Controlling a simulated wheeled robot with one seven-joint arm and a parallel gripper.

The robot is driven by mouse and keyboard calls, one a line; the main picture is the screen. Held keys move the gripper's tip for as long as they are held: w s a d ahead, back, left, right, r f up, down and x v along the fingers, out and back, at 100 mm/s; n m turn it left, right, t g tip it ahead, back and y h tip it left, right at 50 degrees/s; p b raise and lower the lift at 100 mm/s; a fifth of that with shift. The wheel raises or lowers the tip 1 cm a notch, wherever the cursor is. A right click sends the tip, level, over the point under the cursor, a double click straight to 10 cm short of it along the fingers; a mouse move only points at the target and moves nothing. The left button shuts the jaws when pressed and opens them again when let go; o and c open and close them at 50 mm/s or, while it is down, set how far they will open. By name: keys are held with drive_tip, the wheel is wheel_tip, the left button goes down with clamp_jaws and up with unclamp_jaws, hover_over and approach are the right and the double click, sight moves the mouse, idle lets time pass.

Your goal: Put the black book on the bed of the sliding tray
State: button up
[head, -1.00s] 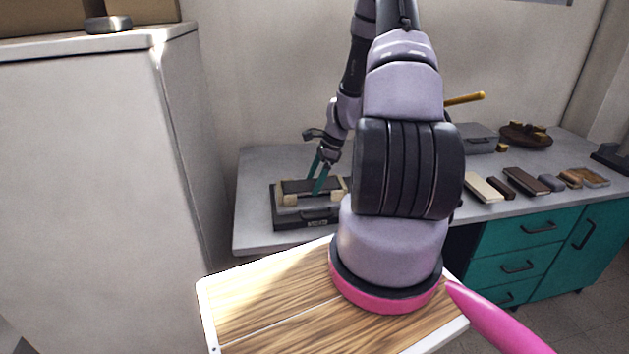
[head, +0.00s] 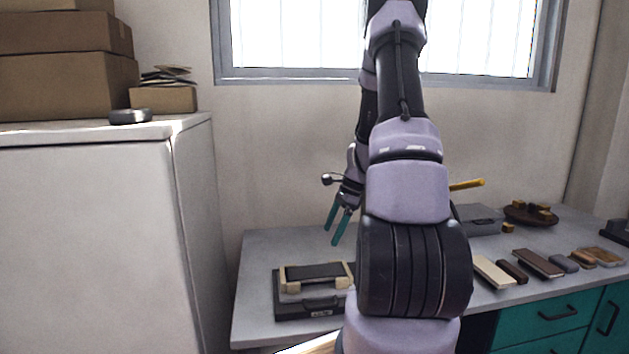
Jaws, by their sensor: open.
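The sliding tray (head: 306,310) is a dark, low unit with a front handle and a small label, on the left part of the grey table. Pale tan blocks stand at its left and right sides. The black book (head: 315,271) appears as a flat dark slab lying between these blocks on top of the tray; exact contact with the bed is hard to tell. My gripper (head: 334,236) has two teal fingers, is open and empty, and hangs above and slightly right of the book, clear of it. My arm hides the tray's right end.
On the table's right lie a cream block (head: 494,272), a brown slab (head: 538,263) and several smaller pieces. A grey case (head: 480,219) and a round brown dish (head: 530,215) stand behind. A tall white cabinet (head: 90,240) borders the table's left. Table left of the tray is clear.

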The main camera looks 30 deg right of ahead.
drive_tip(key=s+a+r+n+t+h, duration=0.1)
drive_tip(key=s+a+r+n, duration=0.2)
drive_tip(key=r, duration=0.4)
drive_tip(key=s+a+r+n+t, duration=0.1)
drive_tip(key=a+r+n, duration=0.25)
drive_tip(key=r, duration=0.35)
drive_tip(key=s+a+r+n+t+h, duration=0.1)
drive_tip(key=s+a+r+n, duration=0.15)
drive_tip(key=a+r, duration=0.35)
drive_tip(key=s+a+r+n+t, duration=0.3)
drive_tip(key=s+a+r+n, duration=0.2)
drive_tip(key=s+r, duration=0.5)
drive_tip(key=s+n, duration=0.2)
drive_tip(key=shift+r+n, duration=0.35)
drive_tip(key=shift+n, duration=0.05)
